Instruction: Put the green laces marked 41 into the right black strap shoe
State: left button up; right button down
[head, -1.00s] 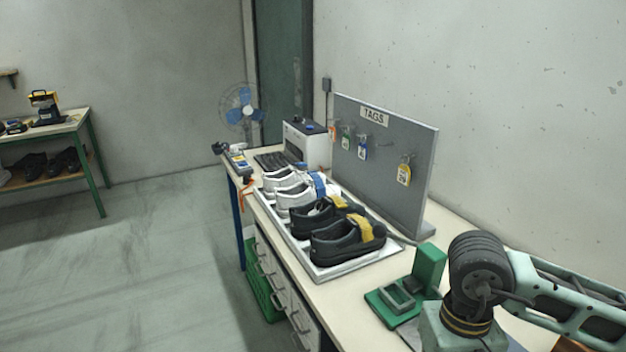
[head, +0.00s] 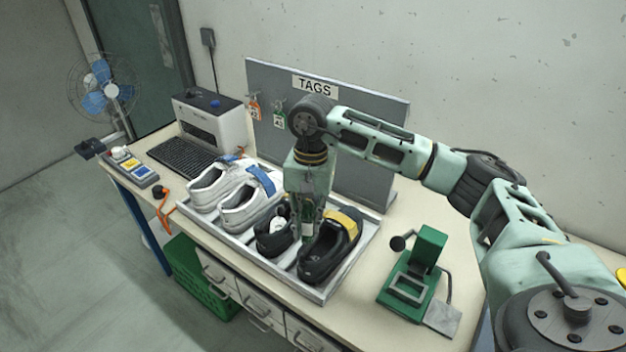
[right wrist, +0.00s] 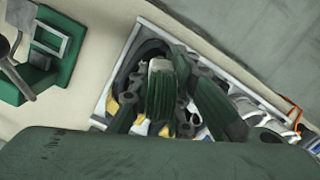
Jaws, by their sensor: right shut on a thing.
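The right black strap shoe (head: 345,238) has a yellow strap and stands at the right end of the tray. The other black shoe (head: 270,238) is left of it, partly hidden by my right arm. My right gripper (head: 306,232) points down between the two, by the right shoe's left side. In the right wrist view it is shut on a ribbed green bundle (right wrist: 161,97), which looks like the laces, with a pale band at one end. The dark shoe opening (right wrist: 148,50) shows behind the bundle. I cannot read a 41 or tell whether the bundle touches the shoe. My left gripper is out of view.
The tray (head: 325,293) also holds two white shoes (head: 245,206) with blue straps. A grey TAGS board (head: 382,120) stands behind, partly hidden by my arm. A green press-like stand (head: 428,250) is on the right. A printer-like box (head: 214,122) and keyboard (head: 180,158) are on the left.

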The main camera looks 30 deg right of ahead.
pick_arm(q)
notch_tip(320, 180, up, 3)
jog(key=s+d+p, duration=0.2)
pick_arm(e)
jog(key=w+d+r+m, duration=0.1)
jog(key=d+m, duration=0.1)
jog(key=d, duration=0.3)
pick_arm(q)
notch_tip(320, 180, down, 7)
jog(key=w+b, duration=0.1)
jog(key=b, duration=0.6)
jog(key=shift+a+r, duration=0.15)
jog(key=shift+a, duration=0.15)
pick_arm(e)
notch_tip(320, 180, down, 9)
jog(key=shift+w+a, duration=0.3)
jog(key=c, duration=1.6)
grip_release()
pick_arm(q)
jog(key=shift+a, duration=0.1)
pick_arm(e)
jog(key=shift+o, duration=0.2)
notch_tip(320, 180, up, 12)
jog(key=d, duration=0.1)
jog(key=shift+w, duration=0.45)
jog(key=shift+d+f, duration=0.1)
